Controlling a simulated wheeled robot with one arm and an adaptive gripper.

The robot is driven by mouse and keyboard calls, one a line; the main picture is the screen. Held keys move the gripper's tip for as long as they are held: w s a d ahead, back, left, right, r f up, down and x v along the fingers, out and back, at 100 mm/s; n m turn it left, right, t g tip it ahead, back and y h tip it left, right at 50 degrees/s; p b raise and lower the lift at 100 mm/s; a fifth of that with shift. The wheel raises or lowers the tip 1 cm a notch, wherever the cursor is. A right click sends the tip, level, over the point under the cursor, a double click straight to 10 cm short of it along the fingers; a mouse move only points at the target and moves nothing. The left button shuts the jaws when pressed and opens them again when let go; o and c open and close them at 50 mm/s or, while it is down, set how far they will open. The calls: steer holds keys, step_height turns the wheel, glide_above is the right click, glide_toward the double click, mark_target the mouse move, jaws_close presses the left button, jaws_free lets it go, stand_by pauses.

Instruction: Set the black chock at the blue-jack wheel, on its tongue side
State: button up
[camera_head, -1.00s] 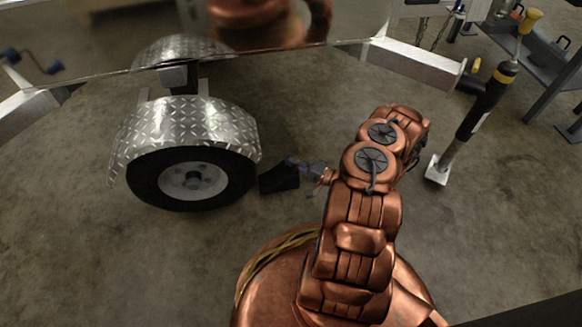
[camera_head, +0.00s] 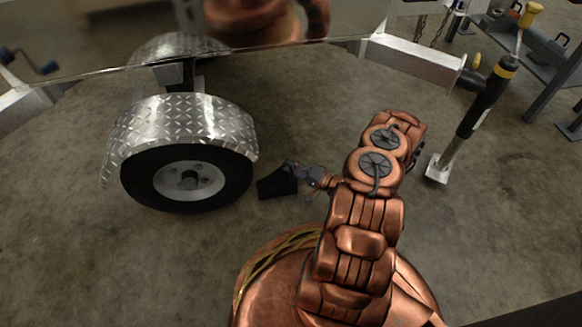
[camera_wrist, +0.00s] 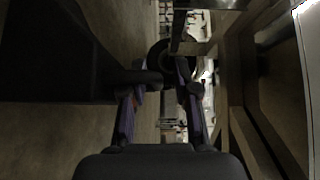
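The black chock (camera_head: 277,185) is a dark wedge just right of the near wheel (camera_head: 188,181), with a narrow strip of floor between them in the head view. My gripper (camera_head: 298,171) is at the chock's upper right end. In the wrist view the chock is the large dark shape (camera_wrist: 50,50) at the left, against the fingers (camera_wrist: 165,80). The fingers seem shut on a thin dark part of it, though the contact is hard to make out. Whether the chock touches the floor is unclear. No blue jack is clearly seen at this wheel.
A diamond-plate fender (camera_head: 190,118) covers the wheel top. A black jack post with a yellow top (camera_head: 485,100) stands at the right on a white foot. The trailer frame (camera_head: 415,62) runs along the back. Bare concrete lies around the chock.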

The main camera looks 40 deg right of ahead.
steer(key=shift+a, duration=0.1)
steer(key=shift+s, duration=0.15)
steer(key=p+v, duration=0.4)
steer(key=v, duration=0.7)
steer(key=shift+s+d+p, duration=0.3)
steer(key=shift+p, duration=0.05)
stand_by(1.1)
